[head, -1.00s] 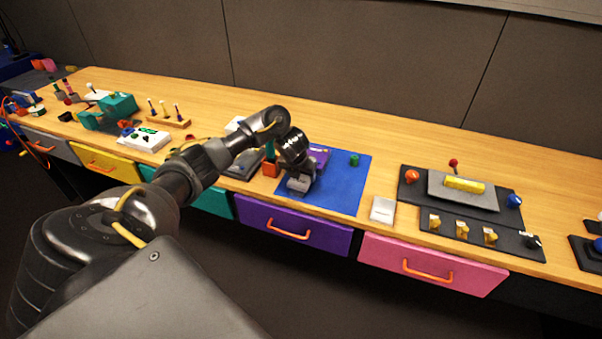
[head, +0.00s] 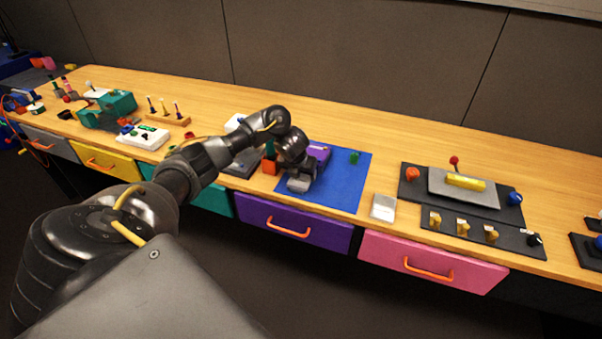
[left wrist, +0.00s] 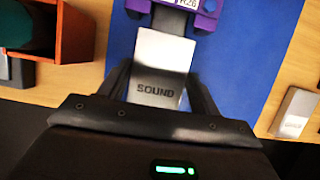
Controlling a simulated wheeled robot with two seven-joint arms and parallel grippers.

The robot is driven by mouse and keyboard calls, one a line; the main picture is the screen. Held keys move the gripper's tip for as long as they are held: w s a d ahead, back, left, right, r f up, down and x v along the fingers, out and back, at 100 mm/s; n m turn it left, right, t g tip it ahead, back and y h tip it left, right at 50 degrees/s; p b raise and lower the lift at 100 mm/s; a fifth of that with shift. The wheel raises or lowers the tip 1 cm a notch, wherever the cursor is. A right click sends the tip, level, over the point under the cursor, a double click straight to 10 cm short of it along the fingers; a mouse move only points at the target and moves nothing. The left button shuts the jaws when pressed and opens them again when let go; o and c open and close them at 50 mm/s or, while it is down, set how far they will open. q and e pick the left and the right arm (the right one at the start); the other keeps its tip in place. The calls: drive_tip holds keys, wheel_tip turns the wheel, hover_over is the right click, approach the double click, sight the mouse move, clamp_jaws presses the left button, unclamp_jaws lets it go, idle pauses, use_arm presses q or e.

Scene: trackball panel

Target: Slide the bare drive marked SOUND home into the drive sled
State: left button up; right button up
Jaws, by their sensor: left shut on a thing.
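The silver bare drive marked SOUND (left wrist: 158,72) lies flat between the two fingers of my left gripper (left wrist: 160,85) in the left wrist view. My left gripper, also in the head view (head: 299,181), is shut on it. The drive's far end is at the near opening of the purple drive sled (left wrist: 204,22); how far inside it reaches I cannot tell. The sled (head: 318,152) shows just behind the gripper in the head view, partly hidden by it. My right gripper is not in view.
The sled is on a blue mat (head: 343,185), with a small green piece (head: 354,158) at its back. Another silver drive (head: 383,207) lies right of the mat. An orange-red open box (left wrist: 72,32) stands close on the left. A dark control panel (head: 412,190) is farther right.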

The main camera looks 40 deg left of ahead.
use_arm(q)
drive_tip(key=shift+w+a, duration=0.1)
drive_tip(key=shift+w, duration=0.15)
idle(0.8)
drive_tip(key=shift+w+a+b, duration=0.15)
drive_tip(key=shift+w+b, duration=0.2)
drive_tip(key=shift+b, duration=0.05)
idle(0.6)
drive_tip(key=shift+w+a+b, duration=0.25)
drive_tip(key=shift+w+b, duration=0.4)
drive_tip(key=shift+w, duration=0.1)
drive_tip(key=shift+w+a+b, duration=0.25)
drive_tip(key=shift+w+b, duration=0.4)
drive_tip(key=shift+w, duration=0.1)
idle(0.7)
drive_tip(key=o, duration=1.2)
drive_tip(key=shift+r+p, duration=3.25)
drive_tip(key=shift+r, duration=0.3)
